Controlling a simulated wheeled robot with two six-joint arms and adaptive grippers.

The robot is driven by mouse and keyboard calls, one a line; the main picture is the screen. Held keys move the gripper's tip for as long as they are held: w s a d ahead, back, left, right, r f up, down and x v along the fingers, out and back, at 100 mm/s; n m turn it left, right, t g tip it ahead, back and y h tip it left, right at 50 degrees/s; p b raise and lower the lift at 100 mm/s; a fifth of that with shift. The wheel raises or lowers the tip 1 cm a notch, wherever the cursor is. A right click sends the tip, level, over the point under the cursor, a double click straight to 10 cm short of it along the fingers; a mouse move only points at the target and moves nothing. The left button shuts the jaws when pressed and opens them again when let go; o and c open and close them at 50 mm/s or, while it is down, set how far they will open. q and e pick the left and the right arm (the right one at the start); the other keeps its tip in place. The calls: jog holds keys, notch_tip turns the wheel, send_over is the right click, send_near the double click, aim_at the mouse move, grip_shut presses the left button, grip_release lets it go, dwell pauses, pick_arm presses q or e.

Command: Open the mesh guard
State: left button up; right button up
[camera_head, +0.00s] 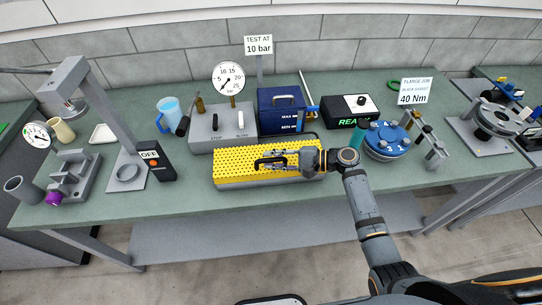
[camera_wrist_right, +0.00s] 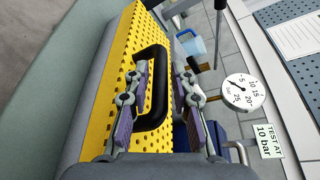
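The mesh guard (camera_head: 230,180) is a yellow perforated cover on a grey base, lying closed-looking at the middle front of the bench. It also fills the left of the right wrist view (camera_wrist_right: 105,75). Its black handle (camera_wrist_right: 157,95) stands up from the mesh. My right gripper (camera_head: 268,162) reaches over the guard from the right. In the right wrist view the gripper (camera_wrist_right: 160,85) is open, with one finger on each side of the handle bar and gaps visible. In the head view the arm hides part of the guard's right end. My left gripper is not in view.
Behind the guard stand a grey test unit with a gauge (camera_head: 228,78), a blue box (camera_head: 280,122) and a black box (camera_head: 350,109). A blue flange (camera_head: 388,141) is to the right. A press (camera_head: 100,110) and an OFF switch box (camera_head: 158,162) stand left.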

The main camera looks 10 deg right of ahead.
jog(key=shift+a, duration=0.4)
jog(key=shift+w, duration=0.1)
grip_shut()
